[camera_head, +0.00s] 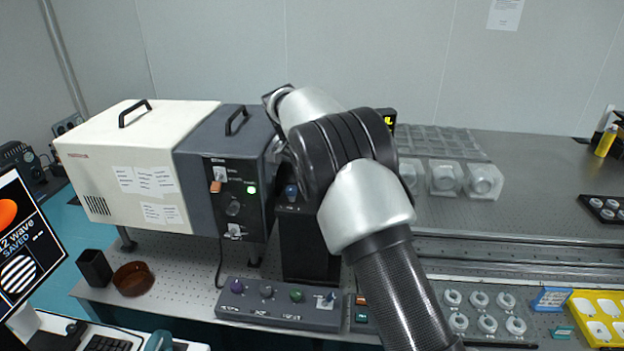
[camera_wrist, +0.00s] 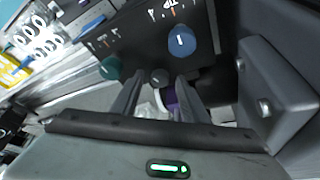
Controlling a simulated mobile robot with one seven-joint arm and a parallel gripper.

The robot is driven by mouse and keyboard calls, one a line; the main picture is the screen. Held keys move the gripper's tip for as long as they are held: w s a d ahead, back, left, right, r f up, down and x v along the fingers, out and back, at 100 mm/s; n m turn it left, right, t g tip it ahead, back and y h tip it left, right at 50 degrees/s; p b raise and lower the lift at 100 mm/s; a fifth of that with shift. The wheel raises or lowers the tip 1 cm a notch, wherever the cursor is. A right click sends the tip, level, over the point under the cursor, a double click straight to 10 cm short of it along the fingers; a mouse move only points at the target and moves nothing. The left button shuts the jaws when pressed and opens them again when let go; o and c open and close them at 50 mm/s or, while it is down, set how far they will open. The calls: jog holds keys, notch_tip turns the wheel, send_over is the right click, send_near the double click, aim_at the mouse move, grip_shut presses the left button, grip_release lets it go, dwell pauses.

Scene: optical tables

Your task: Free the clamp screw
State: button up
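My gripper is hidden behind my arm in the head view. In the wrist view my gripper (camera_wrist: 158,88) shows two dark fingers spread apart, with a gap between them. A small dark knob (camera_wrist: 160,77) lies in line with the gap, near the fingertips; I cannot tell whether a finger touches it. A blue knob (camera_wrist: 181,40) and a teal knob (camera_wrist: 110,67) sit on or near a dark labelled panel (camera_wrist: 150,25). A purple part (camera_wrist: 172,98) shows low between the fingers. I cannot tell which of these is the clamp screw. The head view shows a blue knob (camera_head: 291,192) on a black upright block (camera_head: 308,250).
A white and dark-grey instrument (camera_head: 125,160) stands left of my arm. A control box (camera_head: 275,312) with several coloured knobs lies at the front. Clear mounts (camera_head: 445,178) stand right of my arm, with ring parts (camera_head: 487,312) in front.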

jog(key=v, duration=1.7)
jog(key=shift+r, duration=0.3)
